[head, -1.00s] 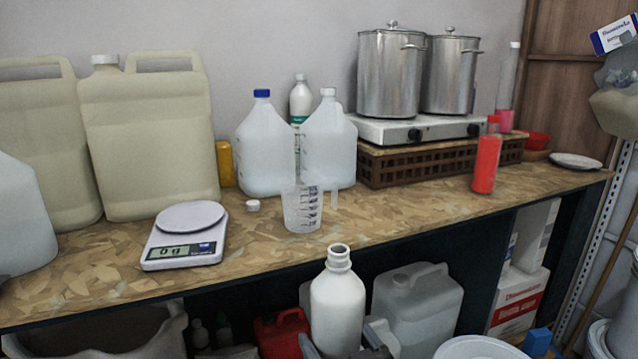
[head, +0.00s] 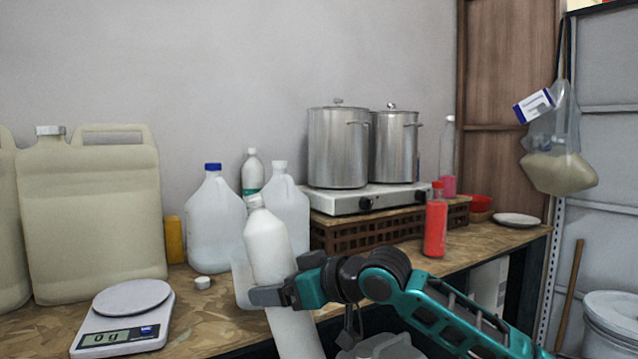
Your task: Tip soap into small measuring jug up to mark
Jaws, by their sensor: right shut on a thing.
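A white soap bottle (head: 268,248) is held in my right gripper (head: 268,295). It leans slightly, with its neck toward the upper left. The gripper comes in from the right and is shut around the bottle's body. The small clear measuring jug (head: 240,282) stands on the wooden counter behind the bottle. Only its left side shows, so its marks and contents are hidden. I cannot tell how far apart bottle and jug are. My left gripper is not in view.
A scale (head: 125,312) reading 0 g stands at the front left. A white cap (head: 202,283) lies left of the jug. Large jugs (head: 215,220) stand behind. A red bottle (head: 435,228) stands to the right on the counter (head: 195,325), before a hob with two pots.

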